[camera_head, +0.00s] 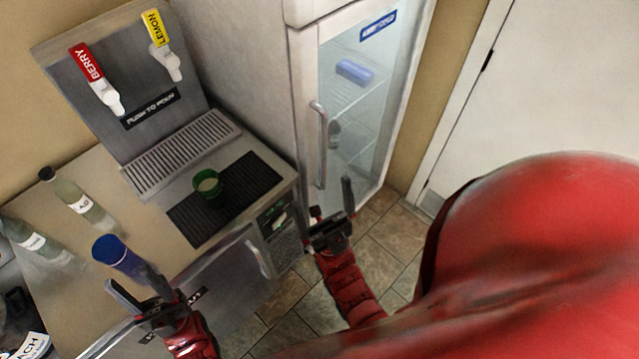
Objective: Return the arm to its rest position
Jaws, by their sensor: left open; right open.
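My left gripper (128,276) is at the lower left, in front of the counter's front edge. It is open, with its fingers near the lower part of a blue cup (110,250); I cannot tell whether they touch. My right gripper (331,198) is open and empty, raised in front of the glass-door fridge (345,100), to the right of the counter (130,215). Both forearms are bent up from below.
A green cup (209,193) with pale contents stands on a black mat (245,175). A dispenser with a red BERRY tap (95,75) and a yellow LEMON tap (162,40) is behind. Bottles (80,200) stand at left.

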